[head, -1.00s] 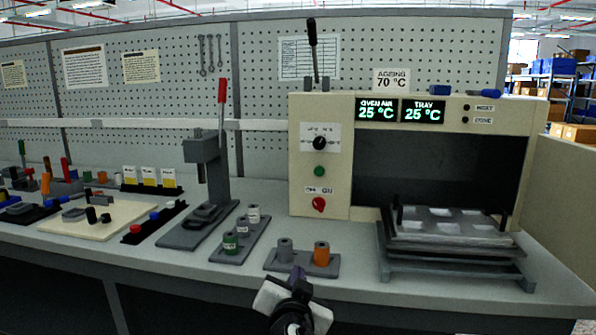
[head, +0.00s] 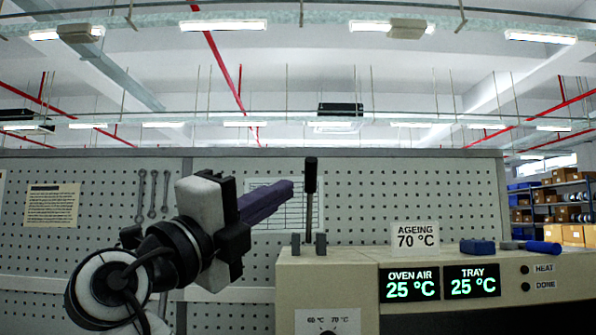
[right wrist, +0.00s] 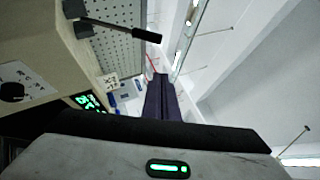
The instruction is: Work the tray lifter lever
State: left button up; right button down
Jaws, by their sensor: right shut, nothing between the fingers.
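The lifter lever (head: 310,178) stands upright on top of the cream oven unit (head: 330,270), with a black grip on a metal rod between two small grey posts. In the right wrist view the lever (right wrist: 125,31) crosses the upper left, apart from the fingers. My right gripper (head: 288,191) is raised above the bench, its purple fingers together and empty. In the head view their tips end just left of the lever's rod. In the right wrist view the fingers (right wrist: 162,95) point up the picture. The tray and my left gripper are out of view.
The oven displays (head: 408,284) both read 25 °C. A 70 °C ageing sign (head: 415,235) and blue-handled tools (head: 478,247) sit on the oven top, right of the lever. A pegboard (head: 400,190) stands behind. Open air lies above.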

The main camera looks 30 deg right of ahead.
jog(key=p, duration=0.3)
send_near(306, 167)
jog(key=s+d+r, duration=0.1)
jog(key=s+d, duration=0.3)
jog(key=w+d+r, duration=0.1)
jog(key=w+r+p, duration=0.1)
jog(key=shift+w+d+p, duration=0.3)
jog(key=shift+d, duration=0.05)
jog(key=shift+w+d+r, duration=0.1)
jog(key=shift+w+d, duration=0.05)
jog(key=shift+w, duration=0.35)
